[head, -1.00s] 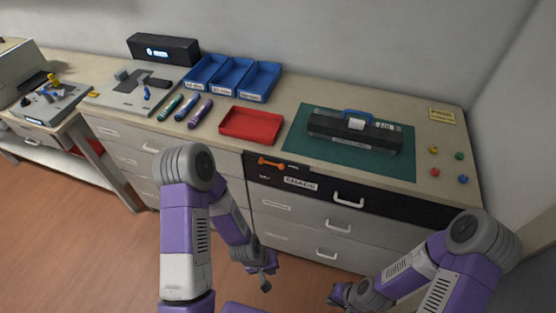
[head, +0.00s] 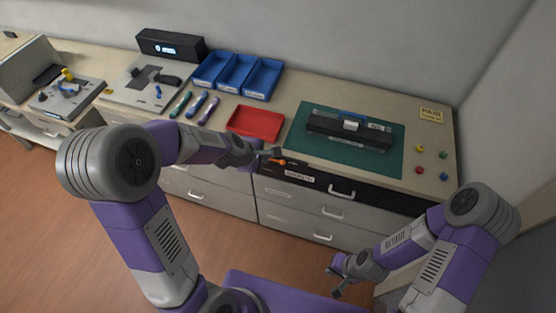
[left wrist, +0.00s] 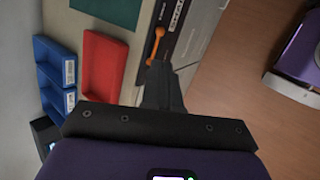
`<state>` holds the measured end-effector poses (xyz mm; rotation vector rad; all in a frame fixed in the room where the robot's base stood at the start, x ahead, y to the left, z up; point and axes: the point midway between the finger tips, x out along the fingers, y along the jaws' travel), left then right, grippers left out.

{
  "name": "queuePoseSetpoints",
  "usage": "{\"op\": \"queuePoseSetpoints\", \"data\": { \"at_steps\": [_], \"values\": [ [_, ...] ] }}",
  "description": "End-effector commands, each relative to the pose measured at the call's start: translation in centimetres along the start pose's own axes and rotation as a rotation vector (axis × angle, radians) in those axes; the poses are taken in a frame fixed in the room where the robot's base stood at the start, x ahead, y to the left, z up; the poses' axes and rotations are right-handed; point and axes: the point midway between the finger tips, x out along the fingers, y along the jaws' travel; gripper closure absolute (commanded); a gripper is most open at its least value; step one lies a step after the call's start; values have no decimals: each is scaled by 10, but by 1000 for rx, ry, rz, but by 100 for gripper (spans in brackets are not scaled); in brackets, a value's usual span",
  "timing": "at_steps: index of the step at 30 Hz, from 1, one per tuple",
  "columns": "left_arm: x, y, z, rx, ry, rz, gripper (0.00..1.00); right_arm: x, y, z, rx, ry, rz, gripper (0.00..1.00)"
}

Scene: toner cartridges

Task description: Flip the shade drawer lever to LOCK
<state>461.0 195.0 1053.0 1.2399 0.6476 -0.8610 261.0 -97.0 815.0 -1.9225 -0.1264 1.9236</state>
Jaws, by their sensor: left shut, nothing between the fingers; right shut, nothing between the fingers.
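The orange lever (head: 291,161) is on the black front of the shade drawer (head: 372,195), at its upper left. In the left wrist view the lever (left wrist: 155,45) lies along the drawer front beside the SHADE label (left wrist: 181,12). My left gripper (head: 274,154) is shut and empty at the lever's left end, partly covering it in the head view. In the left wrist view its fingertips (left wrist: 159,68) appear at the lever's near end; I cannot tell whether they touch. My right gripper (head: 336,284) is shut and empty, low in front of the cabinet.
A red tray (head: 256,122) sits on the counter just above the lever. A green mat (head: 298,143) carries a black cartridge (head: 348,132). Blue bins (head: 236,75) stand at the back. The drawer handle (head: 341,191) sticks out right of the label.

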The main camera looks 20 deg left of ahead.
Motion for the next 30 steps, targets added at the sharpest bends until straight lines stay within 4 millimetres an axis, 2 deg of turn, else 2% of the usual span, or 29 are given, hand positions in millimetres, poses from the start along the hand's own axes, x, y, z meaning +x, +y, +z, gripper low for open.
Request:
{"op": "queuePoseSetpoints", "data": {
  "at_steps": [5,15,21,25,30],
  "values": [
    [14,-2,-1,2,1,-2,100,7,3,0,0,0,0,100],
    [84,-3,-1,2,0,-5,100,32,12,-2,0,0,0,100],
    [119,-2,-1,3,0,-3,100,38,14,-2,0,0,0,100],
    [132,-1,-1,2,2,-1,100,40,15,-2,0,0,0,100],
    [140,-1,0,3,1,-1,100,40,15,-2,0,0,0,100]
  ]
}}
